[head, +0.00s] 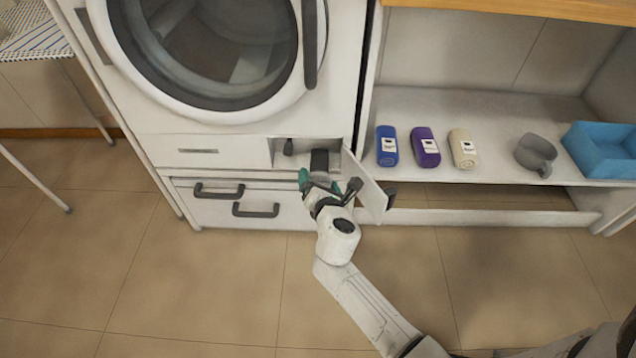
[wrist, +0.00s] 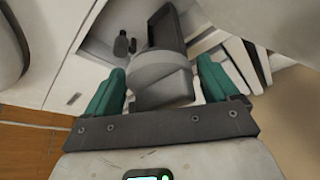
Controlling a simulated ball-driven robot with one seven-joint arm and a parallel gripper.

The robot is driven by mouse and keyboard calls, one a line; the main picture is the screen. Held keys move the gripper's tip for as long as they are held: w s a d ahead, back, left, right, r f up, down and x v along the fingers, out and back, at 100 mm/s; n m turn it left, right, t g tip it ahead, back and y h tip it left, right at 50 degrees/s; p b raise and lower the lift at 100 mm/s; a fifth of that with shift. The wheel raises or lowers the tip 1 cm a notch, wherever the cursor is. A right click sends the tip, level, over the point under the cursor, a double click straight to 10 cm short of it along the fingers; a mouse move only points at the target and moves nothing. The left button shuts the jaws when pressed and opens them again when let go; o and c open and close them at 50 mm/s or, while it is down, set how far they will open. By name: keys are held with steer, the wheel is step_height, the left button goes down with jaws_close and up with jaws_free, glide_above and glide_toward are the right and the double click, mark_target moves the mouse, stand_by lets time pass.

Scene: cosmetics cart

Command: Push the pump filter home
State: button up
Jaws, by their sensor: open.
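The pump filter (wrist: 160,70) is a grey round collar with a darker grip on the near side and a dark block behind it. It sits in the open recess at the washing machine's lower right, where its dark part (head: 320,160) shows in the head view. My gripper (head: 319,184) has green fingers and is open in front of the recess. In the wrist view the fingers (wrist: 160,82) stand on either side of the filter, with a gap visible on each side. How deep the filter sits in its hole cannot be told.
The white flap (head: 368,187) stands open right of my gripper, close to my wrist. A small dark plug (head: 288,147) is at the recess's left. Drawer handles (head: 256,210) protrude below left. Front floor is clear.

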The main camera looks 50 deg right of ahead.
mark_target(318, 151)
steer(key=shift+x, duration=0.8)
steer(key=shift+c, duration=0.2)
steer(key=c, duration=1.3)
steer(key=shift+o, duration=0.2)
steer(key=w+d, duration=0.3)
steer(key=d, duration=0.2)
steer(key=w+d, duration=0.2)
steer(key=shift+w+d+f, duration=0.1)
steer(key=shift+w+d, duration=0.1)
steer(key=shift+w, duration=0.1)
